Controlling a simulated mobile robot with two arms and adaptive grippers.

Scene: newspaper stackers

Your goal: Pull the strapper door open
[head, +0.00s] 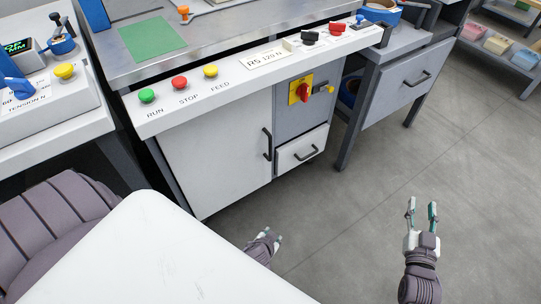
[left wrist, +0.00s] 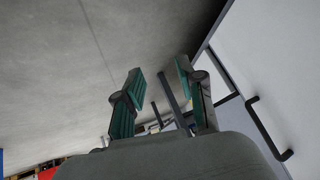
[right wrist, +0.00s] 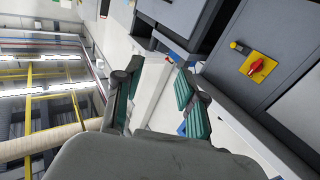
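The strapper door (head: 215,165) is a white panel, shut, on the cabinet under the control panel. Its black vertical handle (head: 267,144) is on the door's right side; a black handle also shows at right in the left wrist view (left wrist: 268,130). My left gripper (head: 278,238) is low in front of the cabinet, below the handle and apart from it. In the left wrist view its fingers (left wrist: 160,85) are spread and empty. My right gripper (head: 422,208) is open and empty over the floor at right; its fingers (right wrist: 160,80) are also apart in the right wrist view.
The white control panel (head: 245,75) with several buttons juts out above the door. A small white drawer (head: 301,149) and a red rotary switch on a yellow plate (head: 301,90) are right of the door. A grey drawer table (head: 400,85) stands farther right. The floor (head: 360,215) in front is clear.

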